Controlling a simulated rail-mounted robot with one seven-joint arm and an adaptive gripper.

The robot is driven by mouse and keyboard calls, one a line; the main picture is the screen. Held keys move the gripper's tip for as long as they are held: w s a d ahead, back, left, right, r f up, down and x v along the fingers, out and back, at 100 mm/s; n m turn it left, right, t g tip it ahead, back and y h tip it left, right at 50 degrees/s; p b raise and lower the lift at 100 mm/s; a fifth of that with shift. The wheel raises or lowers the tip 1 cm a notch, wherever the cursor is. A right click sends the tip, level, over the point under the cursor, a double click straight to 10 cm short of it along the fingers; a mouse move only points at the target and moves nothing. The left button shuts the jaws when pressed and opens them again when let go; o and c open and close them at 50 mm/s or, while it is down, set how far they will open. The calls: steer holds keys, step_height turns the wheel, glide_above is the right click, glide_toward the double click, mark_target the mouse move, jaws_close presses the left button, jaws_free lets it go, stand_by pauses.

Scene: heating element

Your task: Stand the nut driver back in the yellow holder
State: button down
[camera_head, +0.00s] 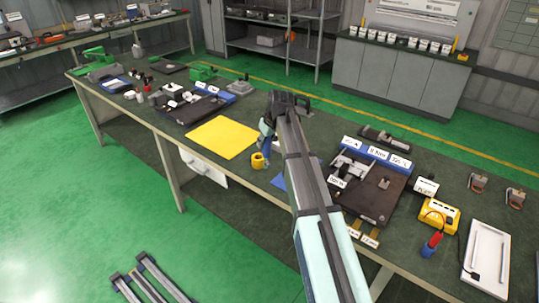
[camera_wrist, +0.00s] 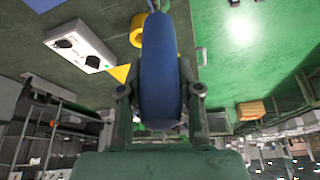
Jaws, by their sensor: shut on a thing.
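My gripper (camera_wrist: 160,92) is shut on the thick blue handle of the nut driver (camera_wrist: 158,60), which fills the middle of the wrist view. In the head view the blue handle (camera_head: 266,143) shows beside my arm, close above the yellow holder (camera_head: 258,160). The holder is a small yellow cup near the front edge of the bench. A yellow round part, likely the holder, also shows in the wrist view (camera_wrist: 137,30), partly behind the handle. The driver's tip is hidden, and I cannot tell whether it touches the holder.
A yellow sheet (camera_head: 222,137) lies left of the holder on the dark green bench. A black tray with fixtures (camera_head: 370,205) and a yellow box (camera_head: 438,215) are to the right. A red-handled tool stands in a blue holder (camera_head: 428,250).

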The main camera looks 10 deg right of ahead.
steer(key=w+a+r+n+g+y, duration=0.1)
steer(key=w+n+g, duration=0.4)
steer(key=w+n, duration=0.6)
steer(key=r+n+y+p, duration=0.1)
steer(key=n, duration=0.4)
steer(key=shift+w+a+r+n+g+y, duration=0.15)
steer(key=shift+a+r+n+g+y, duration=0.15)
steer(key=shift+a+r, duration=0.1)
steer(key=shift+f, duration=0.1)
steer(key=shift+f+b, duration=1.5)
steer(key=shift+f, duration=1.3)
step_height(320, 180, down, 6)
steer(key=b, duration=0.3)
steer(key=shift+b, duration=0.3)
stand_by(2.0)
steer(key=c, duration=0.7)
jaws_free()
